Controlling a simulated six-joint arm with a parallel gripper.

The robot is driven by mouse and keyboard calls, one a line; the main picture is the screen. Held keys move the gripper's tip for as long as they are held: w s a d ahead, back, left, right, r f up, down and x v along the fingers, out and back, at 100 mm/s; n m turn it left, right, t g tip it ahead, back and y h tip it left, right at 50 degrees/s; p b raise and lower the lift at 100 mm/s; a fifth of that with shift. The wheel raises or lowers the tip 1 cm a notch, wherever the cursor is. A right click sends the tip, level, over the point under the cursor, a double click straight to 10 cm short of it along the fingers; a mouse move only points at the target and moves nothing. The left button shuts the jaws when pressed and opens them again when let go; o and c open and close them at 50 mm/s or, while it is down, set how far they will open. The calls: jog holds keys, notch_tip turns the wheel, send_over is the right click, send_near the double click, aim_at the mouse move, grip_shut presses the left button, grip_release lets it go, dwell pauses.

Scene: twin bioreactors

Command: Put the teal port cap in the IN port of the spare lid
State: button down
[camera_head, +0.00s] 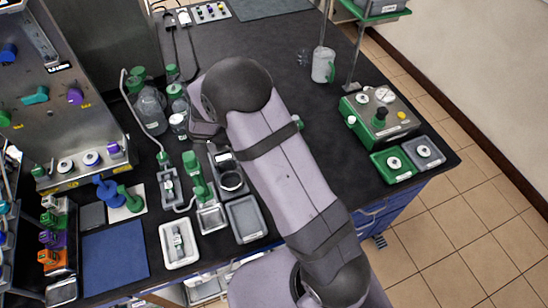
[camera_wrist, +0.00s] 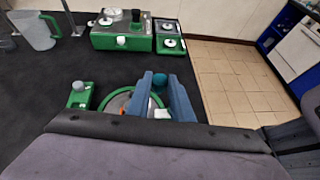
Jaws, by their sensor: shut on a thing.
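My gripper (camera_wrist: 160,80) shows in the wrist view as two blue-grey fingers, shut on the teal port cap (camera_wrist: 158,80). The cap sits between the fingers near their tips and is partly covered by them. Below and behind the fingers lies a round lid (camera_wrist: 115,103) with a green rim, apparently the spare lid. A white part (camera_wrist: 161,113) shows between the fingers low down. The port labels cannot be read, and most of the lid is hidden by the fingers and my wrist. In the head view my arm hides the gripper, the cap and the lid.
A green block with a grey knob (camera_wrist: 79,93) stands left of the lid. A clear jug (camera_head: 323,65), a green instrument box (camera_head: 380,118) and two small scale-like units (camera_head: 392,164) stand farther off. Bottles and trays crowd the bench left of my arm. Dark bench top lies free around the lid.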

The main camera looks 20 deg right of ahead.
jog(key=shift+w+a+r+n+t+y, duration=0.95)
jog(key=shift+w+a+n+t, duration=1.15)
jog(key=shift+n+t, duration=2.1)
jog(key=shift+s+a+f+p, duration=0.1)
jog(key=shift+f+p, duration=0.05)
jog(key=shift+f, duration=1.5)
jog(key=shift+s+a+f+p, duration=0.1)
jog(key=shift+a+f+p, duration=0.1)
jog(key=shift+f, duration=1.5)
jog(key=shift+s+a+f+p, duration=0.1)
jog(key=shift+f+p, duration=0.05)
jog(key=shift+f, duration=1.5)
jog(key=c, duration=1.6)
grip_release()
jog(key=shift+d, duration=0.1)
